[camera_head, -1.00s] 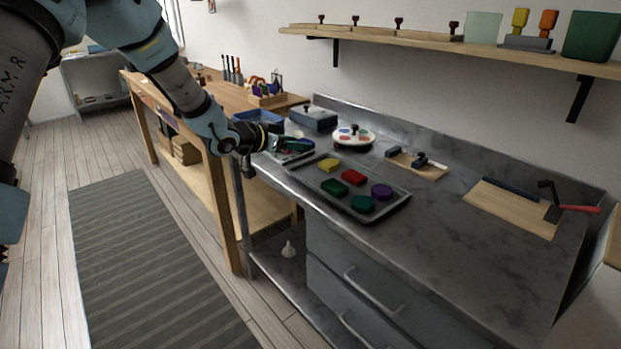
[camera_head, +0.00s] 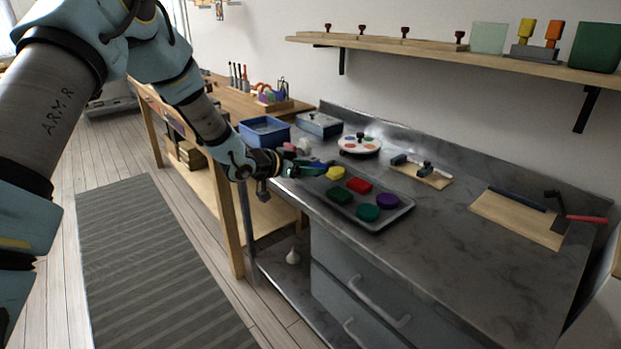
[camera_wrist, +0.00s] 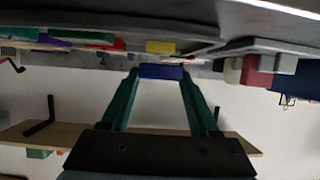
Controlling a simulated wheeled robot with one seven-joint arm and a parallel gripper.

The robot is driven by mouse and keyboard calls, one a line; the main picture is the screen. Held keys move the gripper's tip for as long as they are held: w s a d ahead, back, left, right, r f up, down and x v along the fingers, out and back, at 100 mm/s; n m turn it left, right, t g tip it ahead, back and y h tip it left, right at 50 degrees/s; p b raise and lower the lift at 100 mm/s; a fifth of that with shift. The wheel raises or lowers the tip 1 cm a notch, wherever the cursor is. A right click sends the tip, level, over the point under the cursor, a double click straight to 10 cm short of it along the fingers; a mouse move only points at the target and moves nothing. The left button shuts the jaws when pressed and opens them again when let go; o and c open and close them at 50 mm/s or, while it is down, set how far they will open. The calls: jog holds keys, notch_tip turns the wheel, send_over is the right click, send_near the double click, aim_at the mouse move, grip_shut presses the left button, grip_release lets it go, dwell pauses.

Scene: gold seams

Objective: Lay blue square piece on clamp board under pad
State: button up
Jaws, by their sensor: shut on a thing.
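My gripper (camera_wrist: 161,75) is shut on the blue square piece (camera_wrist: 161,71), which sits between the green fingertips in the wrist view. In the head view my gripper (camera_head: 318,168) is at the left end of the grey tray, above the counter; the piece is hard to make out there. A wooden board (camera_head: 500,220) with a dark strip along its back edge lies at the right of the counter. A clamp (camera_head: 560,212) with a red handle stands at its right end. Its pad is too small to tell clearly.
The grey tray (camera_head: 385,224) holds yellow, red, green and purple pieces. A smaller board (camera_head: 433,180) with blue and dark fittings, a white round palette (camera_head: 360,152) and a blue bin (camera_head: 245,133) stand behind. A shelf (camera_head: 450,58) overhangs the back. The counter between tray and right board is clear.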

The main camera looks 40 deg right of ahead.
jog(key=shift+f+p, duration=0.3)
jog(key=shift+f, duration=1.45)
jog(key=shift+f, duration=0.1)
jog(key=shift+f, duration=0.1)
jog(key=o, duration=1.5)
jog(key=shift+c, duration=0.2)
